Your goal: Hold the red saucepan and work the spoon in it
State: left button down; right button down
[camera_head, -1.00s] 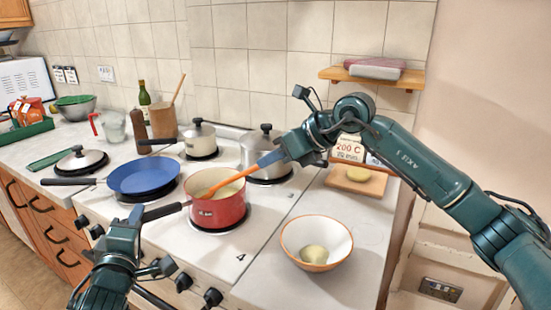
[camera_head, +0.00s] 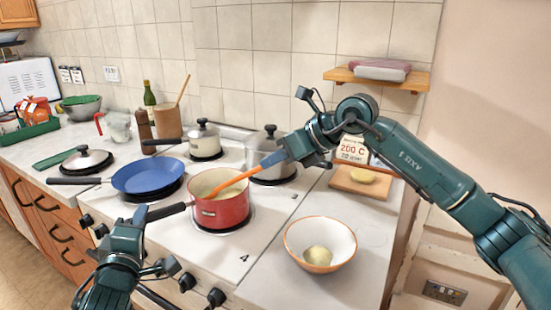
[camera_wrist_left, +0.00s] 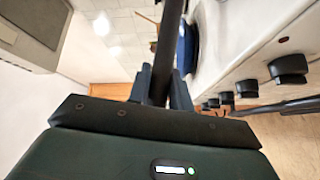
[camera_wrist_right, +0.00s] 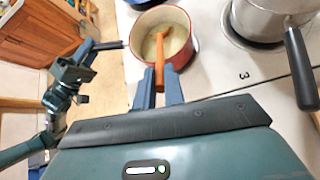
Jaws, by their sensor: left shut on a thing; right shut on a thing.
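The red saucepan (camera_head: 221,211) sits on the front right hob ring, with pale yellowish contents. It also shows in the right wrist view (camera_wrist_right: 186,28). Its dark handle (camera_head: 167,211) points left toward the front. My left gripper (camera_head: 138,217) is shut on that handle, which runs between the fingers in the left wrist view (camera_wrist_left: 165,60). The orange spoon (camera_head: 236,181) leans in the pan with its lower end in the contents. My right gripper (camera_head: 281,157) is shut on the spoon's upper end, above and right of the pan. The spoon also shows in the right wrist view (camera_wrist_right: 159,62).
A blue frying pan (camera_head: 148,177) is left of the saucepan. A steel pot (camera_head: 268,160) stands behind it, and a cream lidded pan (camera_head: 205,137) stands further back. A white bowl (camera_head: 320,244) with a pale lump is on the worktop at right. A board (camera_head: 360,185) lies behind it.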

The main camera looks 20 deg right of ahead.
jog(key=shift+s+d+r, duration=0.1)
jog(key=shift+s, duration=0.1)
dwell(0.6)
notch_tip(320, 180, up, 11)
jog(key=shift+r, duration=0.2)
dwell(1.4)
jog(key=shift+d, duration=0.1)
dwell(0.3)
